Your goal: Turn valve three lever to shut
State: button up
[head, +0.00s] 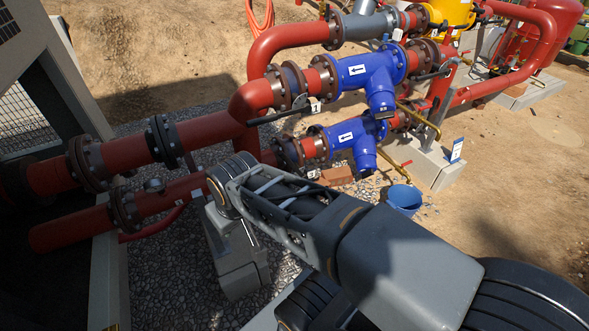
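I cannot make out a tag reading three, so I cannot tell which lever is valve three's. A black lever (272,118) sticks out left from a flanged valve on the upper red pipe, beside a white tag reading 1 (315,107). Another black lever (433,73) is right of the upper blue strainer (368,76), and one more (437,24) is near the top. A small tag (313,173), too small to read, is by the lower pipe's valve (289,152), partly behind my arm. My gripper is not in view; my arm crosses the lower middle.
A lower blue strainer (352,136) sits below the upper one. A blue bucket (404,198) and an orange brick (337,176) are on the ground. A concrete support (432,164) stands at the right. Red pipes run left into a grey cabinet (45,75). Open dirt lies at the right.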

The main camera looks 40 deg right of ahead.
aim_at(281, 153)
jog(key=u, duration=0.15)
jog(key=k, duration=0.35)
jog(key=z, duration=0.9)
jog(key=i, duration=0.9)
jog(key=u, duration=0.05)
